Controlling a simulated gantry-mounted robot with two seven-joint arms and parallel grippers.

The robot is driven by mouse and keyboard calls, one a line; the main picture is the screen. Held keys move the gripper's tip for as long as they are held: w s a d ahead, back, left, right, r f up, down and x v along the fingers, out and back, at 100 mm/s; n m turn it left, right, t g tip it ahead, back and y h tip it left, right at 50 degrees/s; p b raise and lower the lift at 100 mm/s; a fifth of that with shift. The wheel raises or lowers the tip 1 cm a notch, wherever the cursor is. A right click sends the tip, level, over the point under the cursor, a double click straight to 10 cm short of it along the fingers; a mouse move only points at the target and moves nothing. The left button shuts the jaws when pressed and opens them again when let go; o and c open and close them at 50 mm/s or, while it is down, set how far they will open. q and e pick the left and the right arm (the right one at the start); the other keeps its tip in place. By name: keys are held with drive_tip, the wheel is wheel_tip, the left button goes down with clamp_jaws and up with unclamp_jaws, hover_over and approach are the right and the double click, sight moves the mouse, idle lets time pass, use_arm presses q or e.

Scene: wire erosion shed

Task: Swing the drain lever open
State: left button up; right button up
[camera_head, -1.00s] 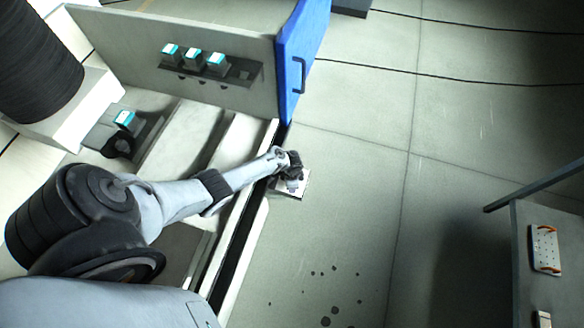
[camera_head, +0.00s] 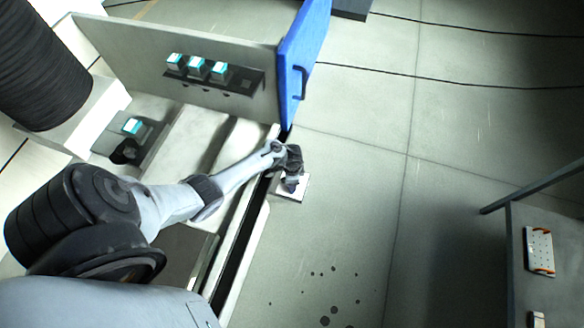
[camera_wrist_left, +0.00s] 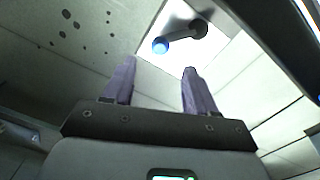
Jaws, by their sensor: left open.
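The drain lever (camera_wrist_left: 188,37) shows in the left wrist view as a short dark arm with a blue knob, on a white plate (camera_wrist_left: 211,50). In the head view the white plate (camera_head: 290,196) lies beside the machine's lower edge, and my gripper hides most of the lever. My left gripper (camera_wrist_left: 160,68) is open and empty, its two purple-grey fingers apart. The knob appears beyond the fingertips, between their lines, with no visible contact. In the head view the left gripper (camera_head: 291,180) is over the plate. My right gripper is not in view.
A blue door (camera_head: 303,60) with a dark handle stands open above the gripper. A panel with teal-topped switches (camera_head: 197,67) is at upper left. Dark spots (camera_head: 333,297) mark the floor below. A grey table (camera_head: 520,285) stands at right. The middle floor is clear.

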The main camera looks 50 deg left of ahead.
use_arm(q)
drive_tip(key=shift+r+p, duration=0.3)
drive_tip(key=shift+r, duration=1.1)
